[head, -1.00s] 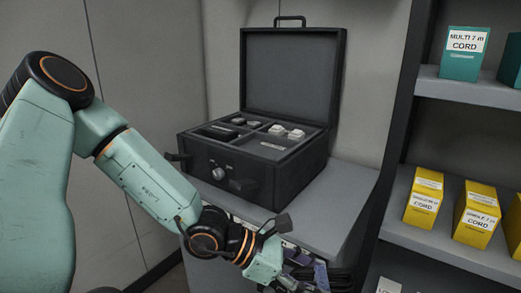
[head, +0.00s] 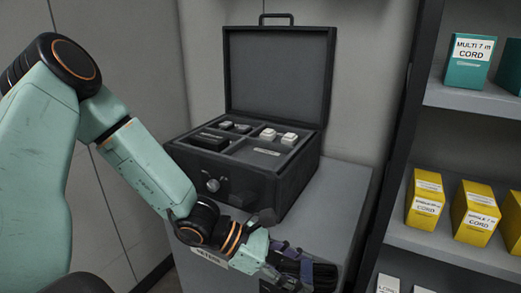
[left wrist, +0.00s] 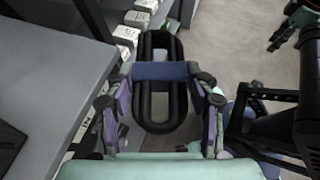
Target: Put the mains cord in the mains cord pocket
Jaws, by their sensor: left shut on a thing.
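The mains cord (left wrist: 160,115) is a black oblong coil with a blue band around it. My left gripper (left wrist: 160,92) is shut on it at the band, one finger on each side. In the head view the left gripper (head: 290,265) and the cord (head: 322,274) are low at the front of the grey cabinet, outside the case. The open black case (head: 240,190) stands on the cabinet. Its front right compartment (head: 266,153) looks empty apart from a pale label too small to read. What seems to be my right gripper (left wrist: 287,28) is at the left wrist view's upper right.
Other compartments hold a dark block (head: 209,140), grey pieces (head: 234,126) and white pieces (head: 279,136). The case lid (head: 278,75) stands upright at the back. A shelf (head: 450,248) with yellow boxes (head: 475,212) and a teal box (head: 468,62) is at the right. Bare cabinet top (head: 335,195) lies right of the case.

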